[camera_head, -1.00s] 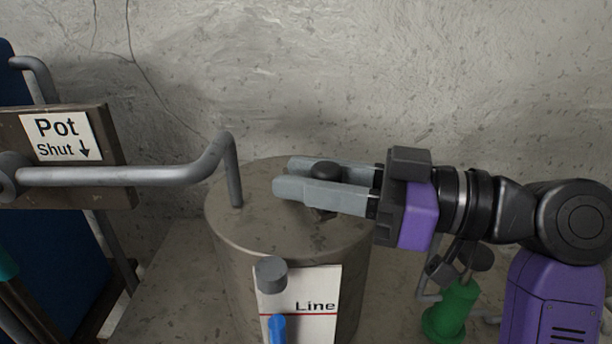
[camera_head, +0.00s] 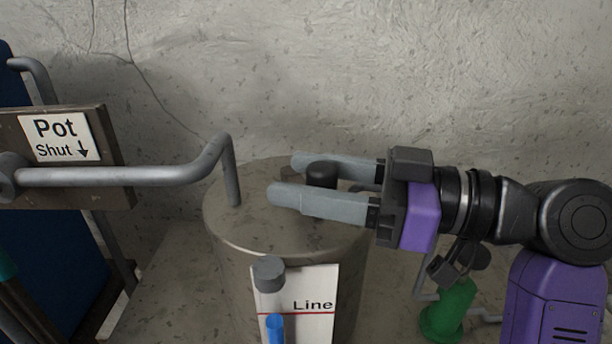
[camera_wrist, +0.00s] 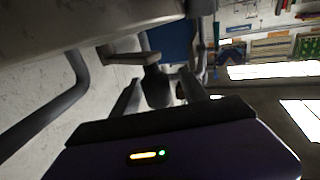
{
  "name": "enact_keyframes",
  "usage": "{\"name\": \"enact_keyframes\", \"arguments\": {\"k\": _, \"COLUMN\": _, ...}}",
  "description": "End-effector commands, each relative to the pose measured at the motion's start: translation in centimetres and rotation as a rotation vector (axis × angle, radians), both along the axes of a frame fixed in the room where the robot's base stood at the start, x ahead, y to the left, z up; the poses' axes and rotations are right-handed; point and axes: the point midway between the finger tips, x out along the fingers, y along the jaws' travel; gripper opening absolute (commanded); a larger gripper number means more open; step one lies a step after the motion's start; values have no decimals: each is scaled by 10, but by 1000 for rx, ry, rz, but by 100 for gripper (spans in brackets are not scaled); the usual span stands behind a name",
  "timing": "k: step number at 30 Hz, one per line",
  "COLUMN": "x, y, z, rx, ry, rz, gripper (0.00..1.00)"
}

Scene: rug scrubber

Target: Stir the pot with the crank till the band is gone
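The pot (camera_head: 235,240) is a grey metal drum with a flat lid, in the middle of the head view. The crank's dark upright knob (camera_head: 322,174) stands over the lid; its arm is mostly hidden behind my gripper. My gripper (camera_head: 283,178) comes in from the right, low over the lid. Its two fingers are spread, one on each side of the knob, with visible gaps. The wrist view also shows the knob (camera_wrist: 157,88) between the open fingers. No band can be made out on the pot.
A grey pipe (camera_head: 120,176) bends down to the lid beside a "Pot Shut" sign (camera_head: 62,138) with a down arrow. A "Line" card (camera_head: 315,285) with a red line and a blue column (camera_head: 275,328) is at the pot's front. A green object (camera_head: 447,312) stands at the lower right.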

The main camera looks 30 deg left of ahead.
Motion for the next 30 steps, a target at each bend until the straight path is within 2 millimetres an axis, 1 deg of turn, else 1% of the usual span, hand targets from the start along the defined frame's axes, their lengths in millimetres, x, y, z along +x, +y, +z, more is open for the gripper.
{"name": "enact_keyframes", "arguments": {"k": 7, "x": 0, "y": 1, "z": 0, "rx": 0, "ry": 2, "rz": 0, "gripper": 52}}
{"name": "enact_keyframes", "arguments": {"k": 10, "x": 2, "y": -4, "z": -1, "rx": 0, "ry": 2, "rz": -3, "gripper": 52}}
{"name": "enact_keyframes", "arguments": {"k": 14, "x": 6, "y": -22, "z": -2, "rx": 0, "ry": 1, "rz": -4, "gripper": 52}}
{"name": "enact_keyframes", "arguments": {"k": 18, "x": 12, "y": -45, "z": -2, "rx": 0, "ry": 1, "rz": -5, "gripper": 52}}
{"name": "enact_keyframes", "arguments": {"k": 21, "x": 14, "y": -59, "z": -1, "rx": 0, "ry": 1, "rz": -2, "gripper": 52}}
{"name": "enact_keyframes", "arguments": {"k": 25, "x": 17, "y": -71, "z": -1, "rx": 0, "ry": 1, "rz": -2, "gripper": 52}}
{"name": "enact_keyframes", "arguments": {"k": 30, "x": 17, "y": -76, "z": 0, "rx": 0, "ry": 1, "rz": 0, "gripper": 52}}
